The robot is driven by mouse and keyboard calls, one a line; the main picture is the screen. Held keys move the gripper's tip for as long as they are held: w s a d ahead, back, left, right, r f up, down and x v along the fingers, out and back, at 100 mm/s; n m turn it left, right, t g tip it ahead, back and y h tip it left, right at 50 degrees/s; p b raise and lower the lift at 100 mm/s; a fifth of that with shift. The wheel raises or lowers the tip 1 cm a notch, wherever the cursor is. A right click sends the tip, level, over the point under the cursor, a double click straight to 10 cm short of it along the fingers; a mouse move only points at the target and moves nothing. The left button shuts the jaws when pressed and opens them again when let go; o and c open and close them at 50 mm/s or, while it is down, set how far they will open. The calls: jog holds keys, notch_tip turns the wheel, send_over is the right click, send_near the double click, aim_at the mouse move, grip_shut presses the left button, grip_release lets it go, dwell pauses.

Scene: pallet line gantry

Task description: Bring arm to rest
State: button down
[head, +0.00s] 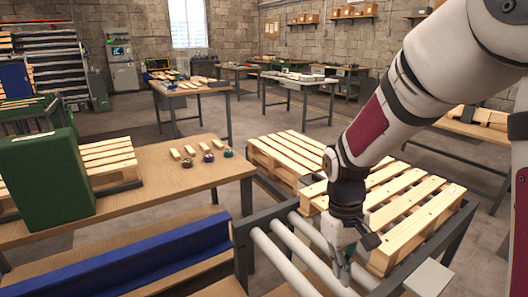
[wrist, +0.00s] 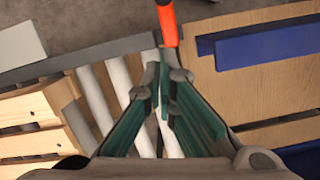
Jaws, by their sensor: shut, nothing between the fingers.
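My gripper (head: 342,268) hangs at the end of my bent arm, pointing down above the roller conveyor (head: 284,254). In the wrist view my gripper (wrist: 165,78) has its green-lined fingers drawn together at the tips, with nothing held between them. White rollers (wrist: 122,82) pass below and to the left of the fingers. A wooden pallet (head: 415,205) lies on the conveyor frame beside my gripper, partly hidden by my arm. It also shows in the wrist view (wrist: 38,108) at the left.
A wooden bench (head: 150,180) at left bears a green box (head: 45,180), wood slats and small round parts (head: 208,157). A blue rail (head: 150,255) runs along the front. An orange object (wrist: 166,22) lies just beyond my fingertips. Open floor (head: 290,122) lies behind.

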jog(key=s+r+m+t+p, duration=0.3)
jog(key=s+r+t+p, duration=0.3)
jog(key=s+r, duration=1.3)
notch_tip(320, 180, up, 3)
jog(key=shift+s+d+f+y, duration=0.1)
jog(key=shift+s+d+y, duration=0.2)
jog(key=shift+d+y, duration=0.1)
